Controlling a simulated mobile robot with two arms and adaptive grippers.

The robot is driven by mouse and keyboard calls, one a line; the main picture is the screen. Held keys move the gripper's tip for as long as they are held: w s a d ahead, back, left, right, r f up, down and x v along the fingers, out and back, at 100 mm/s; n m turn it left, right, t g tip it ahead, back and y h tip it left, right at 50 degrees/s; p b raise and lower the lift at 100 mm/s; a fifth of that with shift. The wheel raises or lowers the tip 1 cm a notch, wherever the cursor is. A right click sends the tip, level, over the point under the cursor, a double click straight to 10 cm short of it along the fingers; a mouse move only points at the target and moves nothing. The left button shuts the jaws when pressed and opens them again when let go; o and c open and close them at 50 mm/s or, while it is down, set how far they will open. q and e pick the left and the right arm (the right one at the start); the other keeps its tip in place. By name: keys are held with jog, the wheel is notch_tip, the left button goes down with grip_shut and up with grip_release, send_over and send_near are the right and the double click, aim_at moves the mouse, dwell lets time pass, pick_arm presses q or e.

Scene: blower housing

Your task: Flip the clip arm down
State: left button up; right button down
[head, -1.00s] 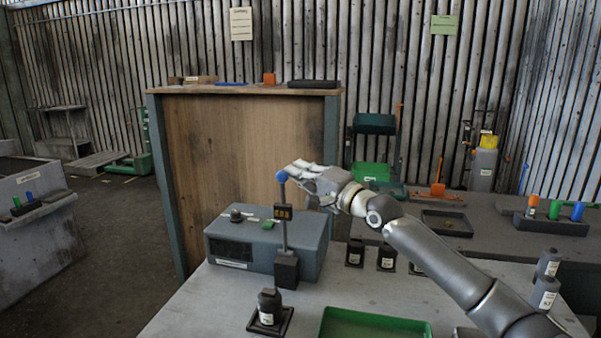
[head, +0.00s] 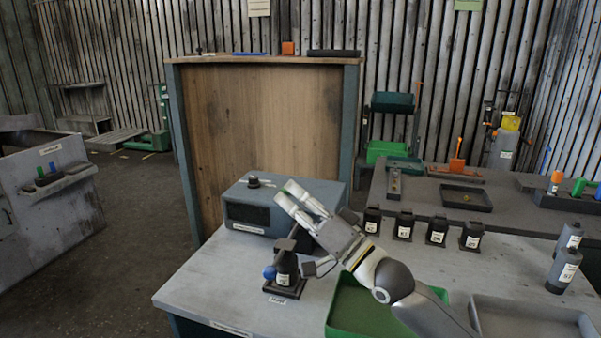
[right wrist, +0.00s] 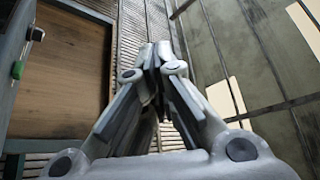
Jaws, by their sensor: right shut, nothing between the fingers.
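The blue ball end of the clip arm (head: 269,272) is low, at the left side of a dark bottle (head: 287,266) on a square base in front of the blue-grey blower housing (head: 246,212). The clip arm's bar and hinge are mostly hidden behind my right gripper and the bottle. My right gripper (head: 284,196) is shut and empty, in front of the housing's right part and above the bottle. The right wrist view also shows its fingers (right wrist: 158,60) together. My left gripper is not in view.
A green tray (head: 352,313) lies under my right forearm, and a grey tray (head: 535,323) is to its right. Several dark bottles (head: 404,226) stand along the table's back. The table's left front (head: 215,285) is clear.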

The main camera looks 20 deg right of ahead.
pick_arm(q)
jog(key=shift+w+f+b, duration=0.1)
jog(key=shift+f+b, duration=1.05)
jog(key=shift+b, duration=0.05)
pick_arm(e)
jog(key=s+a+f, duration=0.2)
jog(key=s+f, duration=0.2)
jog(key=f, duration=0.6)
jog(key=shift+a, duration=0.4)
jog(key=shift+s, duration=0.1)
